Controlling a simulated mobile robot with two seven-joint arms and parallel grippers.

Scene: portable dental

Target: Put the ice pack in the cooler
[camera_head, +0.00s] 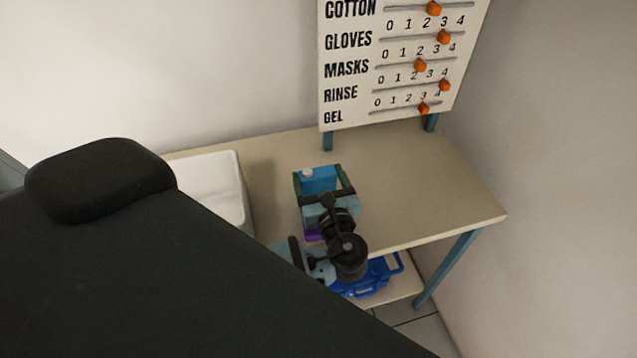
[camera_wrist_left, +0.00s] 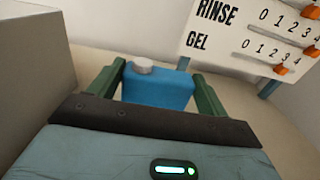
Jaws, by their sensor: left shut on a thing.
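The ice pack (camera_head: 321,181) is a blue block with a pale round cap. My left gripper (camera_head: 320,184) is shut on it, with a green finger on either side. The ice pack also shows between the fingers in the left wrist view (camera_wrist_left: 158,90). I cannot tell whether it touches the table. The cooler (camera_head: 238,182) is a white box on the table, left of my gripper with a gap between. Its near part is hidden behind the black shape, and a pale wall at the left of the wrist view (camera_wrist_left: 30,70) looks like its side. My right gripper is not in view.
The table (camera_head: 430,185) is clear right of my gripper. A board with sliders (camera_head: 395,65) stands at its back. A blue case (camera_head: 375,281) lies on the shelf below. A large black padded surface (camera_head: 150,270) fills the lower left foreground.

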